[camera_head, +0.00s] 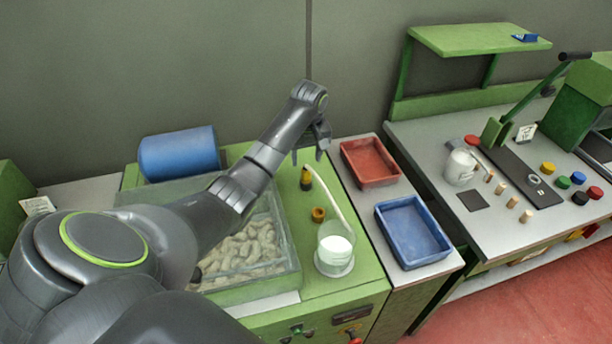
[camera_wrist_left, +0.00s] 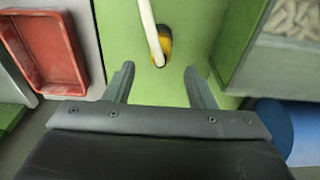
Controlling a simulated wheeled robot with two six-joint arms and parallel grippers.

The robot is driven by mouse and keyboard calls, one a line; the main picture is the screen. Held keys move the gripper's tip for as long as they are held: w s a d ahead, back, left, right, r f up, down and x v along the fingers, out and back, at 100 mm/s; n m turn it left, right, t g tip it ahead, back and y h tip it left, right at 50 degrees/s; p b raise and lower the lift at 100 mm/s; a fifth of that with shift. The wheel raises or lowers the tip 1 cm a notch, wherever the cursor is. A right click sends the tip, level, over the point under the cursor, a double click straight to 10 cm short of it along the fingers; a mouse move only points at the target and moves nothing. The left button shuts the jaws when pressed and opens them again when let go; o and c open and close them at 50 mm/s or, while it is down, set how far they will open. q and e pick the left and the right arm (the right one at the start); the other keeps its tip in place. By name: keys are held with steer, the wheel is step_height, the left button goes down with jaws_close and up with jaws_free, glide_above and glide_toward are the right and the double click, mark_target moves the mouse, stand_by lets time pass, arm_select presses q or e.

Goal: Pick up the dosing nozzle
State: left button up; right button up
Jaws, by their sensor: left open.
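The dosing nozzle (camera_head: 306,181) looks like a small yellow and black piece with a white hose running from it. It is on the green worktop, and the hose leads to a clear beaker of white liquid (camera_head: 335,250). In the left wrist view the nozzle (camera_wrist_left: 164,43) lies just beyond the fingertips, between their lines, with the hose crossing over it. My left gripper (camera_head: 307,156) is open and empty, its fingers pointing down close to the nozzle without visibly holding it. It also shows in the left wrist view (camera_wrist_left: 158,82). My right gripper is in neither view.
A clear bin of pale corks (camera_head: 247,243) stands left of the nozzle, with a blue cylinder (camera_head: 180,153) behind. A small orange-brown ring (camera_head: 318,214) is nearby. A red tray (camera_head: 370,162) and a blue tray (camera_head: 412,232) stand on the right.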

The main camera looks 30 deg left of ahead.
mark_target(306, 169)
arm_select(q)
steer(key=shift+f, duration=0.55)
steer(key=shift+f+p, duration=0.35)
steer(key=shift+p, duration=0.1)
step_height(306, 169, down, 3)
steer(key=shift+a+f+p, duration=0.1)
steer(key=shift+f+p, duration=0.1)
steer(key=shift+p, duration=0.4)
steer(key=shift+w+f, duration=0.1)
steer(key=shift+f, duration=0.4)
jaws_close()
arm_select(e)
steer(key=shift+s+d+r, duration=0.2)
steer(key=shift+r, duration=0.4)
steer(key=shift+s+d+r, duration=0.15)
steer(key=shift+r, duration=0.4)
